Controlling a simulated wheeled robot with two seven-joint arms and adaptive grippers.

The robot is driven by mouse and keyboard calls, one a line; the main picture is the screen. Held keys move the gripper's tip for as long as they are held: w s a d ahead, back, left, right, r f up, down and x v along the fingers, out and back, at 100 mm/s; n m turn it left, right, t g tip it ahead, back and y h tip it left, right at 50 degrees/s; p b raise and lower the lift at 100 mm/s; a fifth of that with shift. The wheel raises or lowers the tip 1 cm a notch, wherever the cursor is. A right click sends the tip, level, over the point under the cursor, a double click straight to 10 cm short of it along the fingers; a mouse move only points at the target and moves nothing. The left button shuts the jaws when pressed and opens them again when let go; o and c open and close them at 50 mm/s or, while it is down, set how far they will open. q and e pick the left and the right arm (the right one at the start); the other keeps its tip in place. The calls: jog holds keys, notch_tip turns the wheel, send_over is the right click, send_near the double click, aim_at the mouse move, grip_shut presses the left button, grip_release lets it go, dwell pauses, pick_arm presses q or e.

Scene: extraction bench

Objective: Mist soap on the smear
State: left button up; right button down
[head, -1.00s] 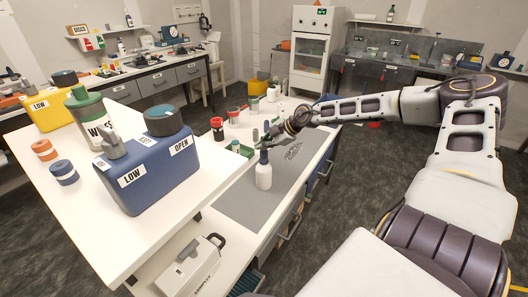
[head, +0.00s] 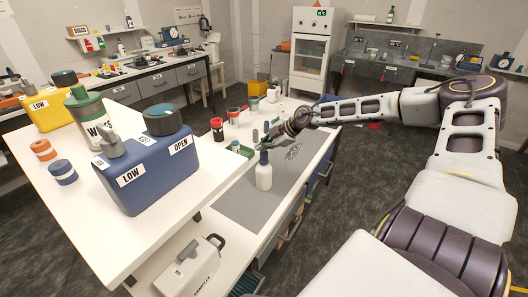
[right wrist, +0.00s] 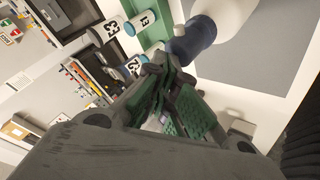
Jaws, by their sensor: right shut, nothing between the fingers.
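A white spray bottle (head: 264,177) with a dark blue collar and top stands upright on the grey mat (head: 238,207). In the right wrist view its blue collar (right wrist: 195,38) and part of its white body (right wrist: 228,12) show just beyond my fingers. A dark scribbled smear (head: 292,152) lies on the mat, to the right of the bottle. My right gripper (head: 267,141) is at the bottle's top, shut and empty; its green-padded fingers also show in the right wrist view (right wrist: 170,103). Whether they touch the bottle, I cannot tell. My left gripper is not in view.
Red-and-black jars (head: 217,128), a green tray (head: 241,149) and small vials stand behind the bottle. A raised white shelf (head: 90,225) with a blue container (head: 150,178) is at the left. The mat in front of the bottle is clear.

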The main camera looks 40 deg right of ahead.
aim_at(263, 153)
jog(key=shift+r, duration=0.35)
jog(key=shift+r+p, duration=0.3)
jog(key=shift+p, duration=0.2)
jog(key=shift+r, duration=0.3)
jog(key=shift+r+p, duration=0.25)
jog(key=shift+p, duration=0.15)
jog(key=shift+r+p, duration=0.4)
jog(key=shift+r, duration=0.15)
jog(key=shift+r+p, duration=0.6)
jog(key=shift+r, duration=0.2)
jog(key=shift+r+p, duration=0.35)
jog(key=shift+r, duration=0.1)
pick_arm(q)
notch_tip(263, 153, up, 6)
jog(key=p, duration=0.1)
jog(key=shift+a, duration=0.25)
pick_arm(e)
jog(key=shift+r, duration=1)
